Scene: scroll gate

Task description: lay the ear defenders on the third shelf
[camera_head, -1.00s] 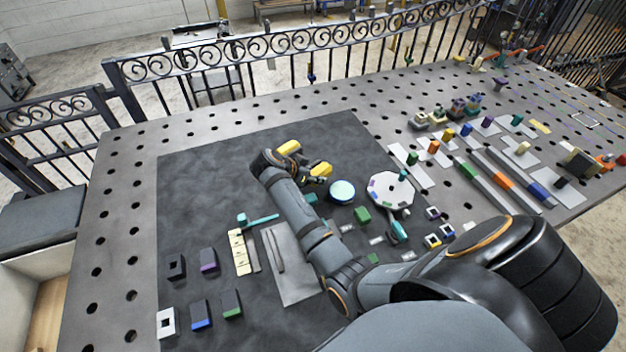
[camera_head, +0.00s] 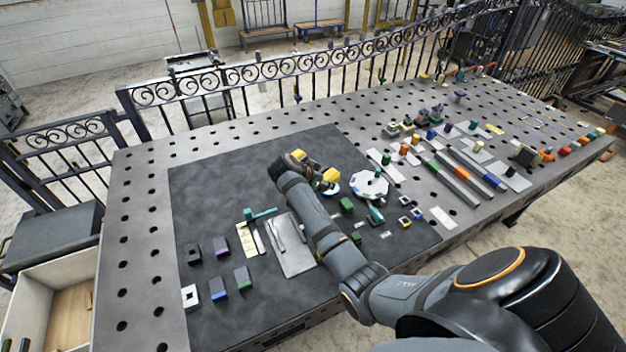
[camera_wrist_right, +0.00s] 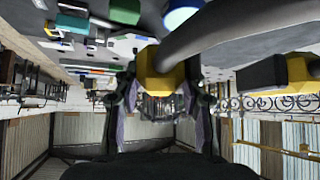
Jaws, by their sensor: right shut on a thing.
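The ear defenders have two yellow cups, a far one (camera_head: 297,157) and a near one (camera_head: 328,176), joined by a dark band. My right gripper (camera_head: 312,178) is at them over the dark mat, its fingers hardly visible in the head view. In the right wrist view my right gripper (camera_wrist_right: 160,105) is shut on one yellow cup (camera_wrist_right: 160,72). The thick dark band (camera_wrist_right: 225,28) runs from it up to the right, and the other yellow cup (camera_wrist_right: 299,72) hangs free at the right. My left gripper is not in view. I cannot make out any shelf.
A white round plate (camera_head: 369,184) and a green block (camera_head: 347,204) are close by. Several blocks stand at the mat's front left. The mat's back left (camera_head: 220,185) is clear. An iron railing (camera_head: 330,68) runs behind the table.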

